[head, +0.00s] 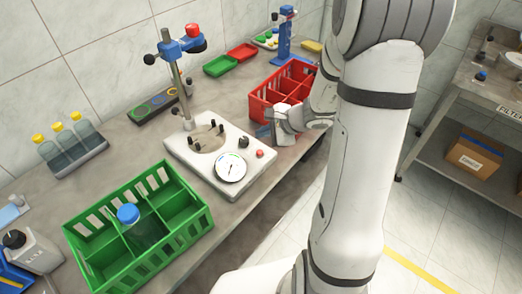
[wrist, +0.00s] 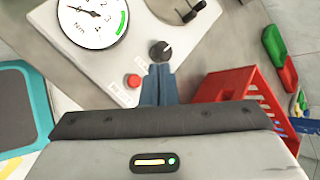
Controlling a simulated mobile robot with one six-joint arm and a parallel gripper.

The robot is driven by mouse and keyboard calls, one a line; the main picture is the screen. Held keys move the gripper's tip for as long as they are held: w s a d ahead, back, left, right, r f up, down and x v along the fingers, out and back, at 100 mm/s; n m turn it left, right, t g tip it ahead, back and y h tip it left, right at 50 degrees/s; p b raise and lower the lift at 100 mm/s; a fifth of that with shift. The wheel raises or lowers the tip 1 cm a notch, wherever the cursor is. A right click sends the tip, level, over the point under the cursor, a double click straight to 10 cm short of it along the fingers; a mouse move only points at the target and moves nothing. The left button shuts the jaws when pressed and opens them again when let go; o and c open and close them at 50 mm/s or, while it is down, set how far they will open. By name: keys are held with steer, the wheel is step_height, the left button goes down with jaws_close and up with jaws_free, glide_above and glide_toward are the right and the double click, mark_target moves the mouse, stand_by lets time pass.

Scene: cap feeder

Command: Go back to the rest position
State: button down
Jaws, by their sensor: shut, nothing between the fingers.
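The device (head: 205,152) has a round dial (head: 230,167), a clamp with dark pegs, and a post carrying a blue and red head (head: 185,45). The arm hides part of the bench's right side.
A green crate (head: 186,247) at the front holds a blue-capped bottle (head: 130,217). The red crate (head: 260,108) is close to my gripper and also shows in the wrist view (wrist: 222,86). Yellow-capped bottles (head: 62,143) stand at left. Open floor lies right of the bench.

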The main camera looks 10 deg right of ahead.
steer(key=s+a+r+n+g+h, duration=0.2)
steer(key=s+r+n, duration=0.3)
steer(key=s+n, duration=0.25)
steer(key=s+a+r+n+g+h, duration=0.1)
steer(key=s+a+r+n+g, duration=0.15)
steer(key=s+r+n, duration=0.45)
steer(key=s+d+r+n+t+h, duration=0.1)
steer(key=s+d+r+n+h, duration=0.1)
steer(key=s, duration=0.4)
steer(key=shift+d+n+h, duration=0.45)
steer(key=shift+d+h, duration=0.45)
steer(key=shift+d, duration=0.15)
